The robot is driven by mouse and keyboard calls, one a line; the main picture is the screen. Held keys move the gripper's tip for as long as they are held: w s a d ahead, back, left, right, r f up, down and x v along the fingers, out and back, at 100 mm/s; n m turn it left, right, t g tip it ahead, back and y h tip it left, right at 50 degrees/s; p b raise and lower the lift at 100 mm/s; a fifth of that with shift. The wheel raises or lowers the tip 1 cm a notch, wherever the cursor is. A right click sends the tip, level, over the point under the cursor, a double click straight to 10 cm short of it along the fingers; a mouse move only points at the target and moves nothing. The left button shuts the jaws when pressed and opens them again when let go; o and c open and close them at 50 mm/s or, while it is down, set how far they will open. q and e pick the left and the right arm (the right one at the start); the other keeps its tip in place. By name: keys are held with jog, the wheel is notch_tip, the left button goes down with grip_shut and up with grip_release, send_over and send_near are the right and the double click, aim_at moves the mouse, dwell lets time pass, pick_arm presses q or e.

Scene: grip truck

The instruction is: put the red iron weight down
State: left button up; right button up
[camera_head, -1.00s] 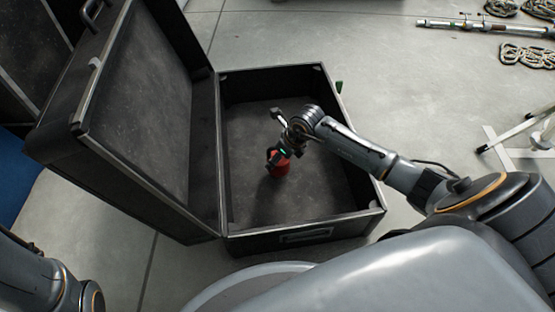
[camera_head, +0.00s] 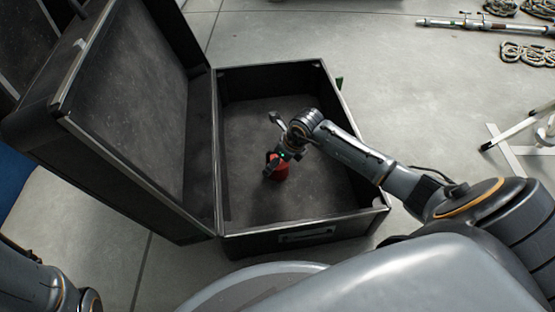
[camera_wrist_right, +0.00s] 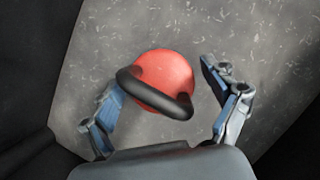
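The red iron weight (camera_head: 281,171) is a round red kettlebell with a black handle, inside the open black case (camera_head: 305,226). It appears to rest on the case floor. In the right wrist view the weight (camera_wrist_right: 165,72) lies between the fingers of my right gripper (camera_wrist_right: 160,80). These fingers are spread wide, with a clear gap on the right of the handle; the left finger is close to the handle's left end. In the head view my right gripper (camera_head: 273,160) is directly at the weight and partly covers it. My left gripper is out of view; only its arm shows at bottom left.
The case's raised lid (camera_head: 130,120) stands on the left. The case walls surround the weight, with bare floor inside around it. Ropes (camera_head: 527,54) and a metal bar (camera_head: 470,24) lie at the upper right. A white stand (camera_head: 510,150) is at the right.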

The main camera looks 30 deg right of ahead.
jog(key=shift+r, duration=0.1)
jog(key=p+v, duration=0.8)
jog(key=v, duration=0.4)
jog(key=shift+s, duration=0.1)
